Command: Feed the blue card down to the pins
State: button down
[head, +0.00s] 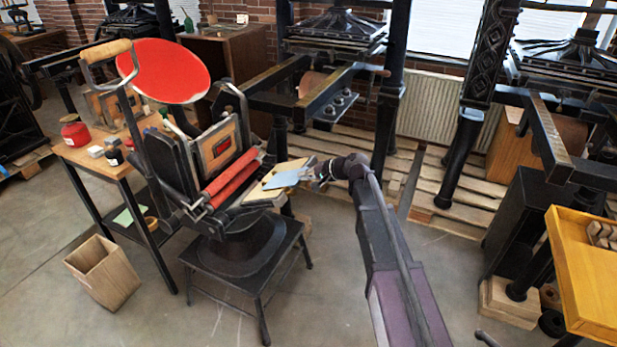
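The blue card (286,178) is light blue and small. It is over the pale wooden board (258,194) at the right side of the hand press (215,165), below the red ink disc (170,72). My gripper (308,174) comes in from the right and appears shut on the card's right edge. The card looks slightly tilted; whether it touches the board cannot be told. The pins are too small to make out.
Two red rollers (232,178) lie just left of the board. A side table (98,150) with a red tin (75,131) stands at the left. A wooden bin (104,272) is on the floor. A yellow tray (585,275) is at the right.

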jog(key=shift+s, duration=0.2)
dwell(0.5)
jog(key=c, duration=0.7)
grip_release()
jog(key=shift+c, duration=0.5)
jog(key=shift+w, duration=0.2)
jog(key=shift+s+d+r, duration=0.15)
jog(key=shift+d+r, duration=0.1)
jog(key=shift+d, duration=0.05)
jog(key=shift+p+v, duration=0.75)
jog(key=shift+v, duration=0.3)
jog(key=shift+s+d+r, duration=0.1)
jog(key=shift+d+r, duration=0.05)
jog(key=shift+d, duration=0.2)
